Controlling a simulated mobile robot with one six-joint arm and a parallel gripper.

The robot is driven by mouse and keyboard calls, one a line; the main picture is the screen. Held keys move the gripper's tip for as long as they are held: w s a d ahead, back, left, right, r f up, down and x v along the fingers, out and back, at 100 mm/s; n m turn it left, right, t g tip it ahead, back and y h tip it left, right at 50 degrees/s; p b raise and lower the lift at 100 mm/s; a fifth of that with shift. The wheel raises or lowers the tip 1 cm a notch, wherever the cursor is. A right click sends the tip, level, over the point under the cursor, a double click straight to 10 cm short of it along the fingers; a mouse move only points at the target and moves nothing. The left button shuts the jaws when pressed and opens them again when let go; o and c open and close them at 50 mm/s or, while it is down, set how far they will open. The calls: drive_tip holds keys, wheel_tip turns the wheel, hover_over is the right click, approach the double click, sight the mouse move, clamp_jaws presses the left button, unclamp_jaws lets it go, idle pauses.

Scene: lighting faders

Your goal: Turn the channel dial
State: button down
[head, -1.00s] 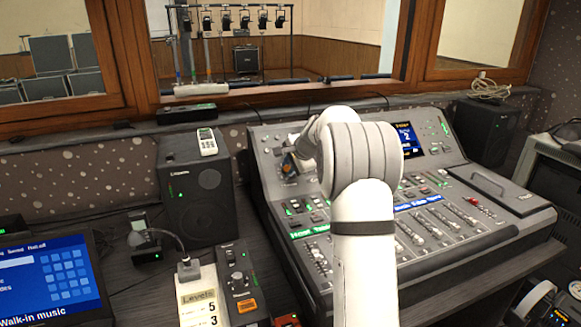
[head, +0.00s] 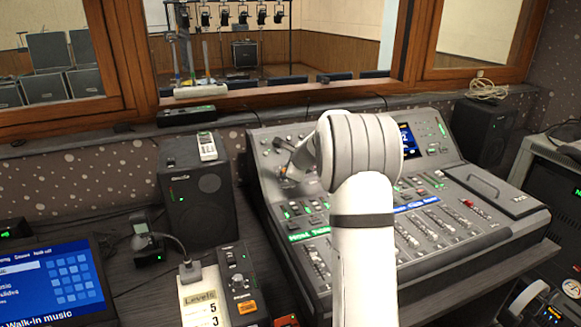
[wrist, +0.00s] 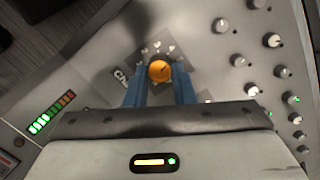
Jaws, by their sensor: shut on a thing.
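The channel dial (wrist: 159,71) is a round orange knob on the grey mixing console (head: 480,262), seen from above in the wrist view. Pale marks curve around its far side, and lettering beside it is partly covered. My gripper (wrist: 159,80) has its two blue fingers on either side of the dial and is shut on it. In the head view my white arm reaches to the console's upper left part. There the dial and fingertips are too small and hidden to make out.
Several small grey knobs stand to the right of the dial in the wrist view, with a green-to-red level meter (wrist: 52,112) at left. A black speaker (head: 197,195) stands left of the console. A gooseneck microphone (head: 150,240) and a small control box (head: 240,285) sit at front left.

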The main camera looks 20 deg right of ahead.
drive_tip(key=m, duration=0.1)
drive_tip(key=m+p, duration=0.1)
drive_tip(key=m, duration=0.2)
drive_tip(key=shift+a+r+m+t+p, duration=0.1)
drive_tip(key=shift+a+m+t+p, duration=0.15)
drive_tip(key=shift+m+t+p, duration=0.1)
drive_tip(key=shift+m+h+p, duration=0.5)
drive_tip(key=shift+m, duration=0.95)
drive_tip(key=shift+r, duration=0.1)
drive_tip(key=c, duration=1.5)
unclamp_jaws()
drive_tip(key=shift+c, duration=0.2)
drive_tip(key=o, duration=0.3)
drive_tip(key=shift+o, duration=0.2)
drive_tip(key=v, duration=0.7)
drive_tip(key=shift+s+p, duration=0.3)
drive_tip(key=shift+s, duration=0.1)
